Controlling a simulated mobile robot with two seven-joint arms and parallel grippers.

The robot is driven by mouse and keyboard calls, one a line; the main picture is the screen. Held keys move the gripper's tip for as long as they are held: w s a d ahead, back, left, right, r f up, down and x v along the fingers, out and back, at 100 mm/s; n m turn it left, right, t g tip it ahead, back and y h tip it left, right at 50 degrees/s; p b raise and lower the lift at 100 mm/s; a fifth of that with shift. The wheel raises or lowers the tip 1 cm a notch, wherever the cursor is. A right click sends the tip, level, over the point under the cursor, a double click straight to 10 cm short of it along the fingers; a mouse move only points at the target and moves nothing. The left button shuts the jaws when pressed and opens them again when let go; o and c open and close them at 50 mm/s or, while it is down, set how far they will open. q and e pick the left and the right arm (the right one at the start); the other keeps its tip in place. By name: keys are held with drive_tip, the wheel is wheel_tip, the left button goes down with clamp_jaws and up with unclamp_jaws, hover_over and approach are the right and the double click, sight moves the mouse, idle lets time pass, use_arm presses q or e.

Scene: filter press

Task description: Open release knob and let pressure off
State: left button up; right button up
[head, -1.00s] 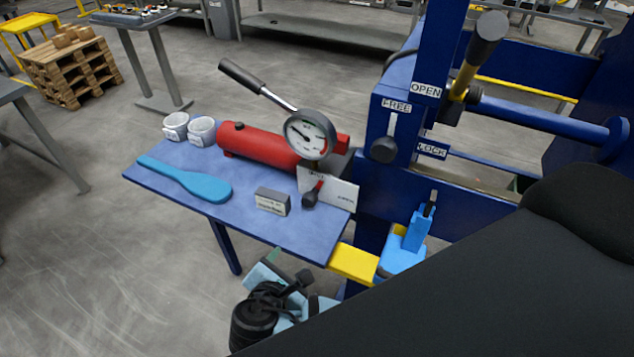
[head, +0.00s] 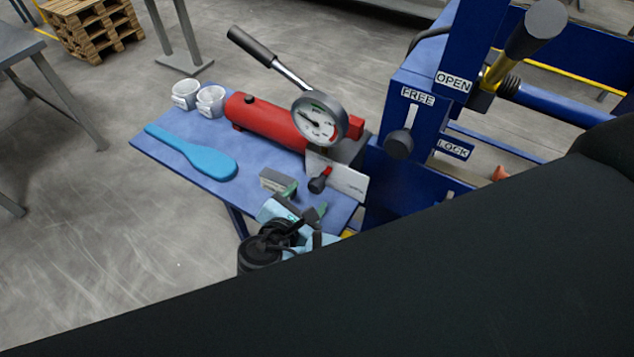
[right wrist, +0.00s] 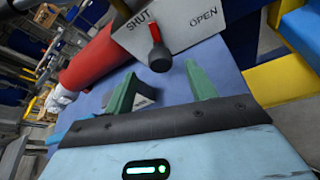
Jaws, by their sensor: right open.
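The release knob (head: 319,185) is a black ball on a short red stem, in front of a white plate (head: 348,181) at the right end of the red pump cylinder (head: 262,119). In the right wrist view the knob (right wrist: 160,58) hangs below the plate, whose labels read SHUT on the left and OPEN on the right. The round pressure gauge (head: 319,119) stands above; its needle points to the upper left. My right gripper (head: 305,201) is open and empty at the table's front edge, just short of the knob. In the wrist view its green fingers (right wrist: 162,88) lie either side below the knob. My left gripper is out of view.
A small grey block (head: 275,180) stands close beside my right gripper. A blue paddle (head: 205,158) and two white cups (head: 210,101) are on the blue table (head: 165,144). The blue press frame (head: 400,180) rises at right. My dark arm hides the lower right.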

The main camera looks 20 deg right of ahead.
sight(316, 189)
drive_tip(key=x, duration=0.6)
drive_tip(key=shift+w+d, duration=0.2)
drive_tip(key=shift+d, duration=0.05)
drive_tip(key=shift+c, duration=0.5)
drive_tip(key=c, duration=0.9)
drive_tip(key=shift+s+f+m+t, duration=0.15)
drive_tip(key=shift+m+t, duration=0.15)
drive_tip(key=shift+m, duration=0.3)
drive_tip(key=shift+m+t+y, duration=0.4)
drive_tip(key=shift+m+t, duration=0.3)
drive_tip(key=shift+m, duration=0.3)
drive_tip(key=o, duration=1)
